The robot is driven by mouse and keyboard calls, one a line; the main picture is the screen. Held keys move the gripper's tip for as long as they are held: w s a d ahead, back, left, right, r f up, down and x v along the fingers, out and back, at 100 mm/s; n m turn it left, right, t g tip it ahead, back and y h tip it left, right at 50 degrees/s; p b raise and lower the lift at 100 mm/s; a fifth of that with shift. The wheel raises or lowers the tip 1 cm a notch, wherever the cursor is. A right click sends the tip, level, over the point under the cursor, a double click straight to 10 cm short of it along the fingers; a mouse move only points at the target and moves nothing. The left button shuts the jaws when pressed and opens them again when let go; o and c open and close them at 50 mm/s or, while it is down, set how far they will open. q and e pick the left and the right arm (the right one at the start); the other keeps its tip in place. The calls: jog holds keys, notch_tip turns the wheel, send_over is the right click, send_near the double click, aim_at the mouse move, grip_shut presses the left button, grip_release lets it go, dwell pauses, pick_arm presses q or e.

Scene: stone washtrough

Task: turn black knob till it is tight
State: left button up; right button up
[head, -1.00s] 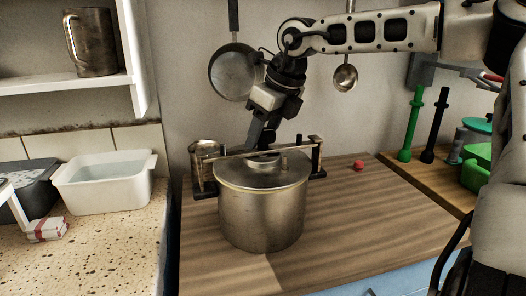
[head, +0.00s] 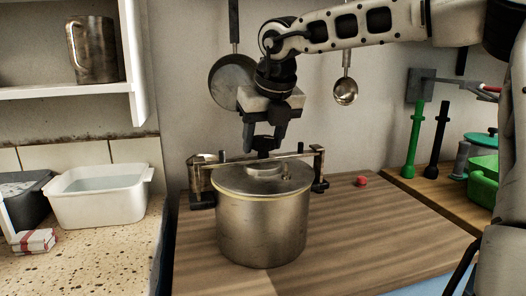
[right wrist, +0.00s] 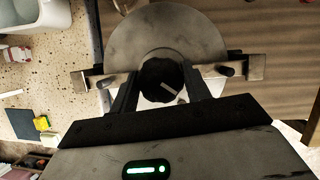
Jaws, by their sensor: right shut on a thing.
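A steel pot (head: 262,228) with a flat lid (head: 240,181) stands on the wooden counter. A metal clamp bar (head: 300,155) runs across above the lid between two end posts. The black knob (head: 264,153) sits at the middle of the bar; in the right wrist view the knob (right wrist: 157,80) is round and dark with a pale mark on its face. My right gripper (head: 264,143) points down from above with one finger on each side of the knob, shut on it. The right wrist view shows the fingers (right wrist: 160,85) flanking it. My left gripper is in neither view.
A small red object (head: 361,181) lies on the counter right of the pot. A pan (head: 230,80) and a ladle (head: 346,91) hang on the wall behind. A white basin (head: 98,197) stands left. Green and black upright rods (head: 413,140) stand at right.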

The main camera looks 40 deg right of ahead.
jog(key=shift+m+h+b, duration=0.4)
jog(key=shift+m+b, duration=0.25)
jog(key=shift+m, duration=0.45)
jog(key=shift+m+g+h, duration=0.3)
jog(key=shift+m+g, duration=0.1)
jog(key=shift+m, duration=1.1)
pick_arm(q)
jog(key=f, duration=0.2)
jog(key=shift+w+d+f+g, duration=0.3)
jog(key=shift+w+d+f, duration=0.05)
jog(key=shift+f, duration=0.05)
pick_arm(e)
jog(key=shift+m+g+h, duration=0.4)
jog(key=shift+m, duration=0.2)
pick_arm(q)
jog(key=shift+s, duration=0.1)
pick_arm(e)
jog(key=o, duration=0.8)
